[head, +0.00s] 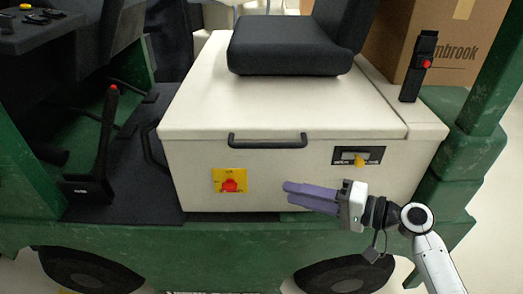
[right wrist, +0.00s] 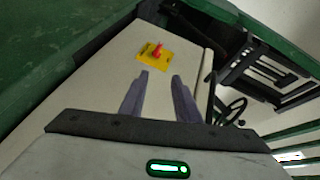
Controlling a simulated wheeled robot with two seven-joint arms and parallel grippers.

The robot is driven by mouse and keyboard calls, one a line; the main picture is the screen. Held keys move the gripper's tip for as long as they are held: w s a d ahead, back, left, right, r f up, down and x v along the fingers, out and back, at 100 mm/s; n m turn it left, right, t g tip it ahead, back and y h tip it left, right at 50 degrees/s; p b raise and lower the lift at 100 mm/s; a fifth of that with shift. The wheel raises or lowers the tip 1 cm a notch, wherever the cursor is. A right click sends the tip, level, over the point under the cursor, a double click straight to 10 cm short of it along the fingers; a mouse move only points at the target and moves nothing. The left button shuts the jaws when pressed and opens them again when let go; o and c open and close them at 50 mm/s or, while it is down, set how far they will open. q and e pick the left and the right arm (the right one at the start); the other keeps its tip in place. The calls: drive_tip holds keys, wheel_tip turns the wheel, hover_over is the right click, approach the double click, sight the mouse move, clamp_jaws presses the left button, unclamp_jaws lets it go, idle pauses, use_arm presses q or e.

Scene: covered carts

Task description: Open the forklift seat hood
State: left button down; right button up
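The seat hood (head: 195,110) is a cream box with a black seat (head: 285,45) on top; its lid looks closed. A black handle (head: 267,142) runs along the lid's front edge. A yellow latch lever (head: 358,160) sits in a dark panel on the front, at right. My right gripper (head: 290,192) is in front of the hood, below the handle and left of the lever, its purple fingers pointing left. In the right wrist view its fingers (right wrist: 161,75) are apart with nothing between them. The hood's front (right wrist: 95,85) also shows there. My left gripper is not in view.
A yellow plate with a red knob (head: 230,181) is on the hood front, left of my right fingers; it also shows in the right wrist view (right wrist: 155,52). A black lever (head: 420,65) stands at right, near a cardboard box (head: 455,40). Green posts frame both sides.

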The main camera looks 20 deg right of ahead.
sight(262, 146)
wheel_tip(262, 146, up, 10)
drive_tip(key=d+y, duration=0.1)
drive_tip(key=y, duration=0.3)
drive_tip(key=x, duration=0.5)
drive_tip(key=p+x, duration=0.1)
drive_tip(key=x, duration=0.4)
drive_tip(key=shift+w+d+f, duration=0.15)
drive_tip(key=shift+w, duration=0.25)
clamp_jaws()
